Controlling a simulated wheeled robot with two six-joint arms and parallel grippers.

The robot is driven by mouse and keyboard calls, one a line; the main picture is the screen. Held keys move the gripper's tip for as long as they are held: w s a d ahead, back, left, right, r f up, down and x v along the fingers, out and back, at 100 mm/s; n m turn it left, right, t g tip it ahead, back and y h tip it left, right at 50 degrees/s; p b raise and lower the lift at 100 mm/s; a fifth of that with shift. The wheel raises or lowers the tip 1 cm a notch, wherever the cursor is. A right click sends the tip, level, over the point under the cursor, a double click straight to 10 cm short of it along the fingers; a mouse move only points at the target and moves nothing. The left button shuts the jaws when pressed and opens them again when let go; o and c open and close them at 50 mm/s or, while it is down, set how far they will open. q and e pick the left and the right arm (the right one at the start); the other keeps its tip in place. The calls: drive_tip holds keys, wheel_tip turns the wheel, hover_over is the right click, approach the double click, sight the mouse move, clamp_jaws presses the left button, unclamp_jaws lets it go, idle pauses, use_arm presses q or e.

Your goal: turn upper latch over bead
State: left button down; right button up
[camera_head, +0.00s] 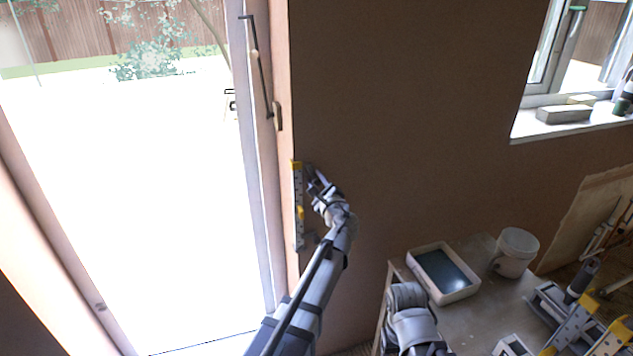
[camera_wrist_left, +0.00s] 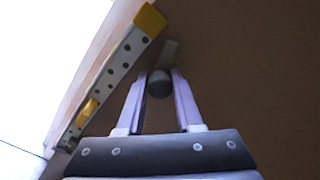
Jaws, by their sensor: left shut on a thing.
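The bead (camera_head: 298,205) is a pale, perforated strip with yellow parts, standing upright along the wall edge beside the door opening. It also shows in the left wrist view (camera_wrist_left: 113,72), slanting up to a yellow end. The upper latch (camera_wrist_left: 169,51) is a small grey bar with a round grey knob. It lies just right of the bead's yellow end, with a narrow gap of wall seen between them. My left gripper (camera_head: 314,178) is at the latch, right of the bead; its fingers (camera_wrist_left: 159,80) are shut on the latch's knob. In the head view the gripper hides most of the latch.
The door frame with a long handle (camera_head: 277,116) is left of the bead. A bench at lower right holds a tray (camera_head: 443,272), a white bucket (camera_head: 515,252) and tools. A window sill (camera_head: 570,122) is at upper right. The brown wall between is clear.

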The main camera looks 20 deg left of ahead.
use_arm(q)
drive_tip(key=n, duration=0.9)
drive_tip(key=shift+n, duration=0.3)
drive_tip(key=n, duration=0.5)
drive_tip(key=shift+s+f+n, duration=0.1)
drive_tip(key=shift+s+n, duration=0.05)
drive_tip(key=shift+n, duration=1.25)
